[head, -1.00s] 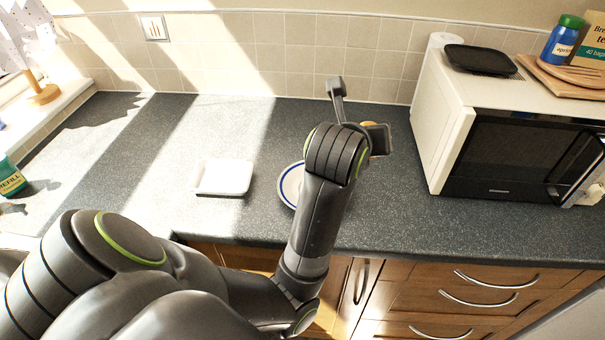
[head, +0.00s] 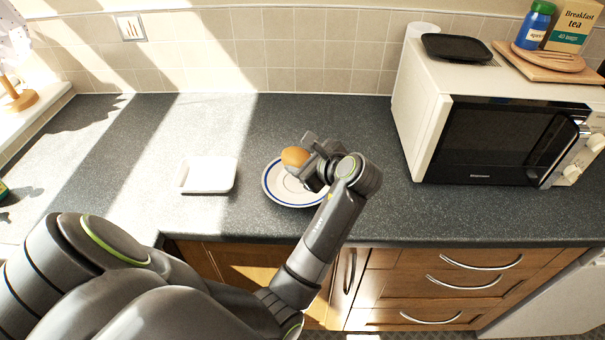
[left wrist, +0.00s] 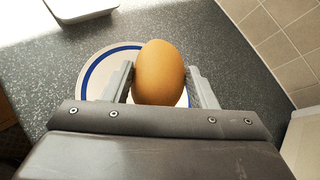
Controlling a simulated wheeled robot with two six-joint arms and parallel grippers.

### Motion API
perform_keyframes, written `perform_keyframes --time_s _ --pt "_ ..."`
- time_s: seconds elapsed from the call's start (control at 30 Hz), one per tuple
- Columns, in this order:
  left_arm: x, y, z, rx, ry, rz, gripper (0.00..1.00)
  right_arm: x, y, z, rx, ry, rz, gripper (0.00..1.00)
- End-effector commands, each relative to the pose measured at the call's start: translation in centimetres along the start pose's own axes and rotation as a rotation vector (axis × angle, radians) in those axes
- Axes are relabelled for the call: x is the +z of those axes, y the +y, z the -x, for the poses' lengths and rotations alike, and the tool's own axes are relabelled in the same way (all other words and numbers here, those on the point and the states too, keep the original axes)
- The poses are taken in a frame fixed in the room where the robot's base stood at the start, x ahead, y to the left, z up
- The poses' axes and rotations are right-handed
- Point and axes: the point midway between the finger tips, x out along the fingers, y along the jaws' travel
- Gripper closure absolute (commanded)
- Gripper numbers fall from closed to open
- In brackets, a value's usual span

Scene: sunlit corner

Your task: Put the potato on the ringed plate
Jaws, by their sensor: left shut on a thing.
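The potato (head: 295,157) is brown-orange and rounded, and my left gripper (head: 306,158) is shut on it. In the left wrist view the potato (left wrist: 159,72) sits between the two fingers of the gripper (left wrist: 160,85). The ringed plate (head: 278,189) is white with a blue ring and lies on the counter below the potato. In the left wrist view the plate (left wrist: 92,72) shows behind and to the left of the potato. I cannot tell whether the potato touches the plate. My left arm hides the plate's right part. My right gripper is not in view.
A white square dish (head: 207,175) stands on the counter left of the plate. A microwave (head: 480,135) stands at the right, with a black tray (head: 458,47) and a wooden board (head: 560,66) on top. The grey counter (head: 310,112) behind the plate is clear.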

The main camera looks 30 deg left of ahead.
Motion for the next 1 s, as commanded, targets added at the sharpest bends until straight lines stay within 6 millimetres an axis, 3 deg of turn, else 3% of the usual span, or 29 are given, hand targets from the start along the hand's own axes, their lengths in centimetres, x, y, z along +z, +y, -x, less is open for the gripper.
perform_keyframes --time_s 0.33,0.67,0.7,0.87,1.0 --pt "-3.3 1.3 -1.9 -0.002 0.000 -0.001 0.76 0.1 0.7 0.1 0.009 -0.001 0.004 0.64" --pt "-3.7 1.4 -2.1 -0.003 0.001 0.001 0.76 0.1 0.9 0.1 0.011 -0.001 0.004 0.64" --pt "-3.8 1.5 -2.1 -0.002 0.002 0.000 0.46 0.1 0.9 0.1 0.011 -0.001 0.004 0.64" --pt "-3.7 1.4 -2.1 -0.002 0.001 0.000 0.26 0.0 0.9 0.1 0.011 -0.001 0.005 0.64" --pt "-3.7 1.4 -2.1 -0.002 0.001 0.000 0.26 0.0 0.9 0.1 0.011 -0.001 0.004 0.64"
